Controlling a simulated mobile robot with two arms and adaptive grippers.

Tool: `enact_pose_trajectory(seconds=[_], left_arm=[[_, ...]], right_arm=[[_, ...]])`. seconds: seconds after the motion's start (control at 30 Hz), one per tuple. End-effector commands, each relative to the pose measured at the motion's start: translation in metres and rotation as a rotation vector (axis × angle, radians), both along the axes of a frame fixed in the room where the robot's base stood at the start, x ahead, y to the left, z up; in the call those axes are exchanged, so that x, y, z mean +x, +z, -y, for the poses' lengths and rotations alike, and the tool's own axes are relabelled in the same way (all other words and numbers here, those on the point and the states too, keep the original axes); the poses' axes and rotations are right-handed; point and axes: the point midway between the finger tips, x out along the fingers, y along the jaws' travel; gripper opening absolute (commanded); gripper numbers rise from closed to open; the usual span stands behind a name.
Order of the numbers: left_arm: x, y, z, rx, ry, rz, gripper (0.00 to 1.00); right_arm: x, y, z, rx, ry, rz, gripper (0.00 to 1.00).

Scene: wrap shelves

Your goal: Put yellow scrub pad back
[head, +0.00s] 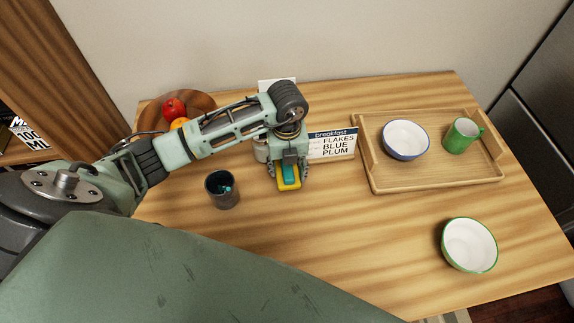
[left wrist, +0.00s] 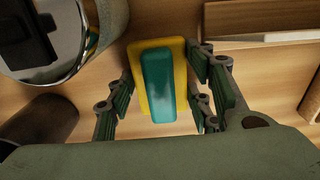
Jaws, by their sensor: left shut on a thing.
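The yellow scrub pad (head: 290,184) has a teal block-like top (head: 290,173). In the head view it is at the middle of the wooden table, under my left gripper (head: 289,176). In the left wrist view the scrub pad (left wrist: 136,62) lies between the two fingers of my left gripper (left wrist: 165,95), which is shut on it. I cannot tell for sure whether the pad touches the table. My right gripper is not in view.
A dark cup (head: 222,190) stands left of the gripper. A breakfast sign (head: 333,144) and a canister (head: 261,151) are close behind it. A wooden tray (head: 440,184) holds a white bowl (head: 405,139) and green mug (head: 463,135). A green-rimmed bowl (head: 469,245) is front right; the table's front middle is clear.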

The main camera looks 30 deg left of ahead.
Motion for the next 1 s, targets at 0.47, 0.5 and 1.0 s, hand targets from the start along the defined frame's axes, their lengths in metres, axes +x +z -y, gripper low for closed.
enact_pose_trajectory(seconds=[0.47, 0.5, 1.0], left_arm=[[0.000, -0.002, 0.000, 0.000, 0.001, 0.000, 0.56], [0.000, -0.002, 0.000, 0.000, 0.001, 0.000, 0.56], [0.002, 0.079, 0.000, 0.001, 0.000, 0.006, 0.56]], right_arm=[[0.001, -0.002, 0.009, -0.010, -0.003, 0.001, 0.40], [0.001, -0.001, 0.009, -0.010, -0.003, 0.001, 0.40], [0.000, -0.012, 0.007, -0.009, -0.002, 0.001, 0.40]])
